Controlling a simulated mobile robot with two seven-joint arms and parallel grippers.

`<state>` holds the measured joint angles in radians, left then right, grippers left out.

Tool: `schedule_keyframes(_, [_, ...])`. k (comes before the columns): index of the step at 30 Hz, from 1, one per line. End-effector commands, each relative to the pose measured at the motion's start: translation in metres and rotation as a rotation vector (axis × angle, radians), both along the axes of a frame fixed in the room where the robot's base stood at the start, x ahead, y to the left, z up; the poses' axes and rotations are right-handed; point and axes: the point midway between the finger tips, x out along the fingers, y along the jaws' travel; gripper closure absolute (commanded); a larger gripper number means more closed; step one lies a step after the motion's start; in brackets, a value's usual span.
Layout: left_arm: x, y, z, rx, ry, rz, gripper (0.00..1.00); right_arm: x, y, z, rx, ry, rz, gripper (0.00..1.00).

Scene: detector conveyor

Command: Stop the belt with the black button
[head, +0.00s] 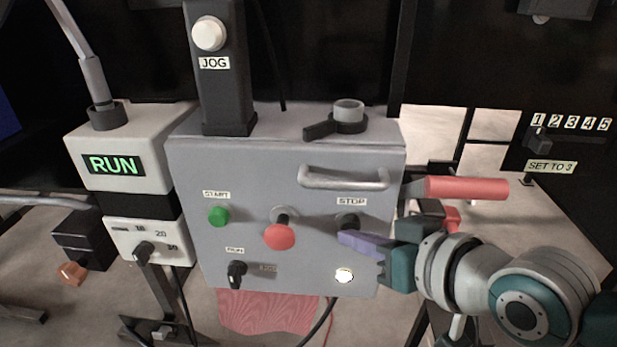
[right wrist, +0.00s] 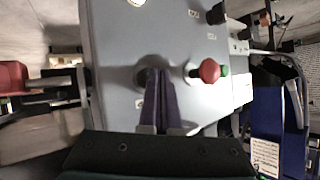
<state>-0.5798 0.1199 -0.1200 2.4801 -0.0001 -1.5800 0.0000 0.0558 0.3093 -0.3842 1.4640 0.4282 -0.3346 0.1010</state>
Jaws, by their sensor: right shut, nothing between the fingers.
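The black button (head: 347,220) sits under the STOP label (head: 351,201) on the front of a grey control box (head: 195,260). My right gripper (head: 343,238) is shut and empty, its purple fingertips at the lower edge of the button. In the right wrist view the closed fingers (right wrist: 157,78) point at the panel and hide most of the button. Whether they touch it I cannot tell. The display (head: 113,164) at left reads RUN in green. My left gripper is not in view.
A red mushroom button (head: 279,236) and a green START button (head: 218,216) lie left of STOP. A metal handle (head: 343,178) sticks out above it. A lit white lamp (head: 344,275) is below. A red-handled lever (head: 466,188) stands at right, close above my right arm.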

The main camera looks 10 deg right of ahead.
Motion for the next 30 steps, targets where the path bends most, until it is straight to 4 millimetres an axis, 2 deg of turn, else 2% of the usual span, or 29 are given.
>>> schedule_keyframes(23, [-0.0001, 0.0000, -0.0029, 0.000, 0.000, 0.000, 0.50, 0.0057, -0.0018, -0.0001, -0.001, 0.001, -0.001, 1.00])
schedule_keyframes(30, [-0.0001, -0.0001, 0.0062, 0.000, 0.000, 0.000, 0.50, -0.0024, 0.0008, 0.0022, 0.001, 0.003, -0.001, 1.00])
